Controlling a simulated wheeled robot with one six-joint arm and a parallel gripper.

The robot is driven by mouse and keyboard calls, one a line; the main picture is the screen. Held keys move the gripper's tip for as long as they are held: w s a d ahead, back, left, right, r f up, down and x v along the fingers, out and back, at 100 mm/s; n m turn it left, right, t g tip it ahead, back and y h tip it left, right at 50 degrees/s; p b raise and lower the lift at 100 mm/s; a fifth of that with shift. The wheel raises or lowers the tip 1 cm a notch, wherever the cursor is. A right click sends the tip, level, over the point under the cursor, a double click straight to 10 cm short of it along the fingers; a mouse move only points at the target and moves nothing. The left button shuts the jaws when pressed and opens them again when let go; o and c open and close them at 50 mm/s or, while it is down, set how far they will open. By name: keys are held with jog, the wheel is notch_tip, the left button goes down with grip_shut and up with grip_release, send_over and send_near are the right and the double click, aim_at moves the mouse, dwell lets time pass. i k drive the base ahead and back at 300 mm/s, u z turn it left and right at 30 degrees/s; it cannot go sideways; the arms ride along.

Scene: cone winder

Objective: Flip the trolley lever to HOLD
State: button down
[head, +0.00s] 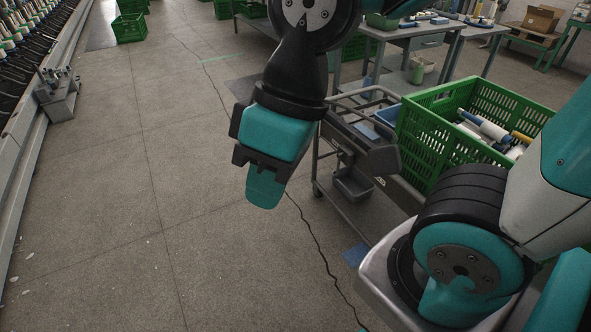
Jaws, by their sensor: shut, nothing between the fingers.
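The metal trolley (330,188) stands right of the middle, partly hidden behind my arm. It carries a green crate (425,135) holding cones and bobbins. I cannot make out the lever or any HOLD marking; my arm may cover part of that area. My gripper (266,190) points down over the floor, left of the trolley's frame and apart from it. It is shut and empty.
A small grey bin (353,184) hangs low on the trolley. A winding machine (45,110) runs along the left edge. Workbenches (405,35) stand behind. The floor (140,200) between machine and trolley is clear.

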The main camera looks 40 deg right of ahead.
aim_at(337, 176)
jog(key=z, duration=0.2)
jog(key=i, duration=1.05)
jog(key=z, duration=0.75)
